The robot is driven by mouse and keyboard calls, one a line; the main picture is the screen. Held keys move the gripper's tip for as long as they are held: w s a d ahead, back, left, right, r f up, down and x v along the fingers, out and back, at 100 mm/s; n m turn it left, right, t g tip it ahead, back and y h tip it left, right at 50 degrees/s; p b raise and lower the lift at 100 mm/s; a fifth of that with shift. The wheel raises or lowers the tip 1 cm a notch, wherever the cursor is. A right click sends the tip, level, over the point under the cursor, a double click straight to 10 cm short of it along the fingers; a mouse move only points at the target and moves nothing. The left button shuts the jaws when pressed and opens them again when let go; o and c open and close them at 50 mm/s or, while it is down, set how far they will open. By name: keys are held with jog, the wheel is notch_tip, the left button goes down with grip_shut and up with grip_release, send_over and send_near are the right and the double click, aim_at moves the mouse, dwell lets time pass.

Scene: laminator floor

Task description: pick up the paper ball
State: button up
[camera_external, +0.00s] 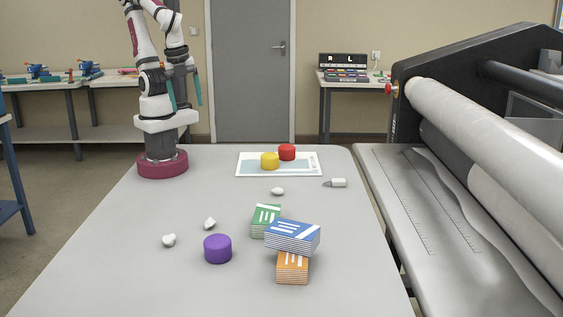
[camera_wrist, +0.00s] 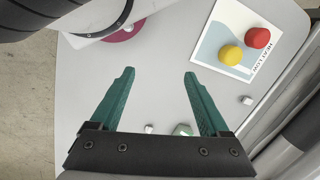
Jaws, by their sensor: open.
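Three small white crumpled lumps that look like paper balls lie on the grey table in the external view: one near the middle (camera_external: 277,191), one left of centre (camera_external: 210,223) and one farther left (camera_external: 169,240). I cannot tell which is the task's paper ball. My gripper (camera_external: 186,98) is open and empty, raised high above the table near my base, far from all three. In the wrist view its teal fingers (camera_wrist: 159,75) are spread over bare table. A small white lump (camera_wrist: 149,128) shows between the fingers, toward the bottom.
A purple cylinder (camera_external: 217,249) and green (camera_external: 265,220), blue (camera_external: 292,236) and orange (camera_external: 292,268) card stacks stand at the front. A laminator (camera_external: 480,150) borders the right.

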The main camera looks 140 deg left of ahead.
jog(key=w+r+m+h, duration=0.1)
jog(key=w, duration=0.4)
jog(key=m+t+h, duration=0.2)
jog(key=m+h, duration=0.3)
jog(key=m, duration=0.2)
send_over(278, 183)
jog(key=w, duration=0.3)
notch_tip(278, 183, down, 8)
jog(key=f, duration=0.1)
jog(key=x, duration=1.3)
jog(key=shift+f, duration=0.35)
jog(key=shift+d+f, duration=0.1)
jog(key=shift+f, duration=0.35)
grip_shut()
